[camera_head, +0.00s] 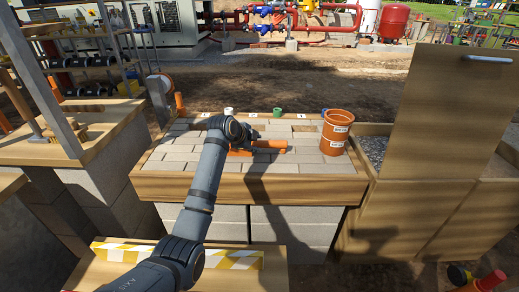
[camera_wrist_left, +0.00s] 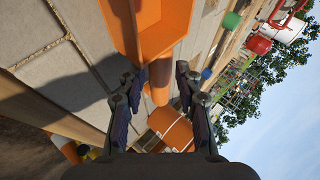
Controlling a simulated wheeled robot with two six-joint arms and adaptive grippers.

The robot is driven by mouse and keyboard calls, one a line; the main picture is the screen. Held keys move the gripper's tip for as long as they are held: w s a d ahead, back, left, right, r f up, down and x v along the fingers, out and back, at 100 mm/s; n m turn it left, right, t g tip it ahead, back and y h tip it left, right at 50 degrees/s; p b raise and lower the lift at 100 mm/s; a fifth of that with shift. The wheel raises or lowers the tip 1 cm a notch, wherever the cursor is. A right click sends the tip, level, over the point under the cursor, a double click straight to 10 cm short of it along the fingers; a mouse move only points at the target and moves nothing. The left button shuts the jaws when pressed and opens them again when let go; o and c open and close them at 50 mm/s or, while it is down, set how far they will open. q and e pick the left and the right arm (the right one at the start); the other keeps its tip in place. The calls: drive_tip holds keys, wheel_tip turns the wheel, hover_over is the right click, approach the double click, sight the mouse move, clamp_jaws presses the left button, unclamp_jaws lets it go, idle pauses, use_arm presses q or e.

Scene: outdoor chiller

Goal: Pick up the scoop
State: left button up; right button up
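The orange scoop (camera_head: 270,144) lies on the paved top of the wood-framed table, its handle pointing right and its pan partly hidden behind my left wrist. In the left wrist view the scoop's pan (camera_wrist_left: 162,18) is at the top, with its handle (camera_wrist_left: 159,72) running down toward the space between the fingers. My left gripper (camera_wrist_left: 160,80) is open, with a finger on each side of the handle's line. I see no clear contact with the handle. In the head view my left gripper (camera_head: 246,138) is over the scoop, its fingers hard to make out. My right gripper is not in view.
A labelled orange bucket (camera_head: 337,133) stands right of the scoop. White (camera_head: 228,111), green (camera_head: 277,112) and blue (camera_head: 324,112) cups line the back edge. An upright wooden panel (camera_head: 440,125) rises at the right. The front paving has free room.

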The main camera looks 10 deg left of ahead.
use_arm(q)
drive_tip(key=x, duration=0.2)
drive_tip(key=shift+w+f, duration=0.3)
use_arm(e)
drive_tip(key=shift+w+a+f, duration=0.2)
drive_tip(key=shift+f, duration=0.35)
use_arm(q)
clamp_jaws()
drive_tip(key=shift+r, duration=0.15)
